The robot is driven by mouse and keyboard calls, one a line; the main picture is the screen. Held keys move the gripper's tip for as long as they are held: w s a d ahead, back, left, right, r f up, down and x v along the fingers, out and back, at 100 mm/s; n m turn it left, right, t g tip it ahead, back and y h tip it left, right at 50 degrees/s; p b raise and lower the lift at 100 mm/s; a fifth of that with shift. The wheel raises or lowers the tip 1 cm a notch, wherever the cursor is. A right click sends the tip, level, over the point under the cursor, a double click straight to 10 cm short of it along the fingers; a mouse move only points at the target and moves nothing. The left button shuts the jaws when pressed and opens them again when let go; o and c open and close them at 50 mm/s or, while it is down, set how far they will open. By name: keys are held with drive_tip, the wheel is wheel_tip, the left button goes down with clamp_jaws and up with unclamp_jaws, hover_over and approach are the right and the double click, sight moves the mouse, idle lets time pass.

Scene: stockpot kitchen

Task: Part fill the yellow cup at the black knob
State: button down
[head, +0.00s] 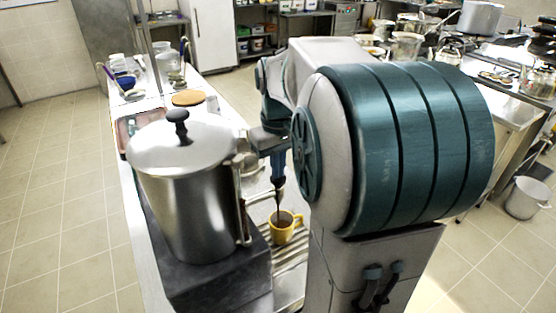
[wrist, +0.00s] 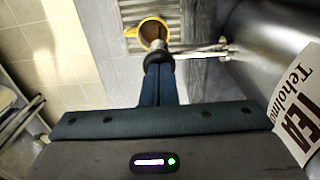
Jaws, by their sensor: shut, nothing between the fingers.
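The yellow cup (head: 283,229) stands upright on a slatted metal tray (head: 290,262) beside the big steel pot (head: 190,200). Brown liquid shows inside the cup, also in the wrist view (wrist: 150,33). A thin brown stream appears to fall into the cup in the head view. The black knob (wrist: 158,59) is at the end of the pot's metal tap (wrist: 205,49), close to the cup. My gripper (wrist: 159,70) is shut, pointing at the knob; its fingertips are at or against it. It also shows above the cup in the head view (head: 278,178).
The pot stands on a dark block (head: 225,282) and has a lid with its own black handle (head: 178,126). A white label (wrist: 302,105) reading TEA is on its side. Jars and ladles stand farther along the counter. A round brown mat (head: 188,98) lies behind the pot.

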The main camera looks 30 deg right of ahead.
drive_tip(key=shift+r+p, duration=0.3)
drive_tip(key=shift+p, duration=0.2)
wheel_tip(320, 180, up, 13)
drive_tip(key=p, duration=0.1)
drive_tip(key=shift+r, duration=0.2)
idle(0.5)
